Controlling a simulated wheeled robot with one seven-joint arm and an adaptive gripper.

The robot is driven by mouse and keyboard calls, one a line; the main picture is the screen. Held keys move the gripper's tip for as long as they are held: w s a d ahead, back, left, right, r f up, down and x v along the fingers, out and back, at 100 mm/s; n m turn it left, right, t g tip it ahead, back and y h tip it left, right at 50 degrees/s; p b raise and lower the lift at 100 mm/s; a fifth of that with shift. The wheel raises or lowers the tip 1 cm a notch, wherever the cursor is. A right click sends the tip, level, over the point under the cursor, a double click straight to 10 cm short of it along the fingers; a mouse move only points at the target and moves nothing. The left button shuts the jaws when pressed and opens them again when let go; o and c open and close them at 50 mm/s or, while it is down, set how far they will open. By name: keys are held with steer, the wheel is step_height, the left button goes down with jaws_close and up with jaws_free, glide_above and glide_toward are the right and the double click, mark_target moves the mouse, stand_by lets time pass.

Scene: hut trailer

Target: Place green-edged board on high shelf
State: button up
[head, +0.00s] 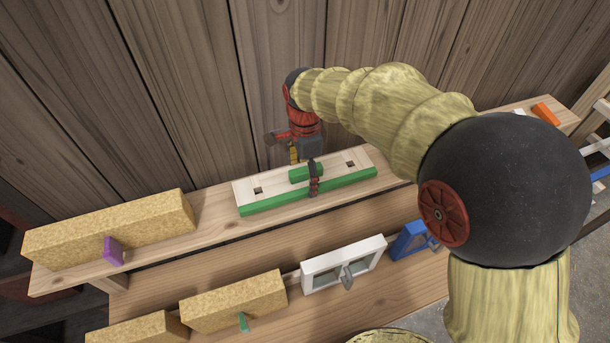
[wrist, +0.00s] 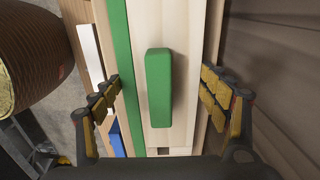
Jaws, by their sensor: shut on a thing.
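The green-edged board (head: 270,190) is pale wood with a green front edge, a green block on its face and small square holes. It lies flat along the upper shelf (head: 205,232), near the plank wall. I cannot tell whether it rests fully on the shelf. My gripper (head: 313,178) is over the board's middle, shut on it across its width. In the wrist view, the fingers of my gripper (wrist: 162,98) are on both sides of the board (wrist: 188,25), with the green block (wrist: 159,85) between them. The fingertips' contact is partly hidden.
A cork-like block with a purple handle (head: 113,250) is left on the upper shelf. Below are cork blocks (head: 235,300), a white frame (head: 343,265) and a blue piece (head: 410,238). An orange piece (head: 546,114) lies far right. Bare shelf separates the board and left block.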

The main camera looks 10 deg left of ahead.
mark_target(305, 170)
steer(key=shift+f, duration=0.45)
steer(key=shift+f, duration=0.15)
steer(key=o, duration=1.5)
step_height(305, 170, up, 12)
steer(key=shift+r+b, duration=0.1)
steer(key=shift+b, duration=0.2)
steer(key=shift+s+d+r, duration=0.1)
steer(key=shift+d+r, duration=0.1)
steer(key=shift+d, duration=0.05)
steer(key=s+d+r+n+t, duration=0.2)
steer(key=s+d+n, duration=0.2)
steer(key=s+d, duration=0.45)
steer(key=s+d+r+n+t, duration=0.25)
steer(key=s+d+n, duration=0.25)
steer(key=d, duration=0.6)
steer(key=s+d+f+n, duration=0.1)
steer(key=s, duration=0.1)
steer(key=s+d+f+n, duration=0.1)
steer(key=s+d, duration=0.1)
steer(key=s, duration=0.1)
steer(key=s+d+f+n+t, duration=0.1)
steer(key=s, duration=0.1)
steer(key=shift+s+d+n, duration=0.2)
steer(key=shift+s+n, duration=0.1)
steer(key=shift+n, duration=0.1)
